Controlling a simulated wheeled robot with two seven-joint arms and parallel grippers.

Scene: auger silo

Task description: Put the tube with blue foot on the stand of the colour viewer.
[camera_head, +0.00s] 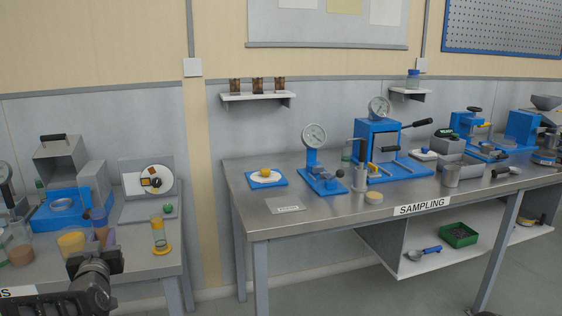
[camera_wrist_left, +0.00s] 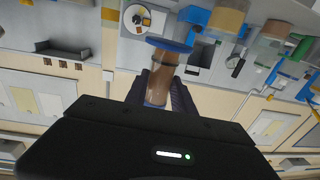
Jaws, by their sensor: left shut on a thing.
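My left gripper (camera_head: 102,238) reaches in from the lower left over the left bench. In the left wrist view it is shut on the tube with blue foot (camera_wrist_left: 166,70), a clear tube with brownish content. Its wide blue foot sticks out beyond the fingers, and part of its body is hidden between them. The colour viewer (camera_head: 132,181) is a grey upright panel with a round white window holding coloured squares, with a low grey base (camera_head: 138,214) in front. It also shows at the top of the wrist view (camera_wrist_left: 125,28). The held tube is apart from it, to its left in the head view. My right gripper is out of view.
A tube with yellow foot (camera_head: 160,236) stands right of the gripper near the bench edge. A green piece (camera_head: 168,208) is by the viewer's base. An orange cup (camera_head: 71,243) and a blue-and-grey machine (camera_head: 76,180) stand to the left. A gap separates the SAMPLING bench (camera_head: 330,211).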

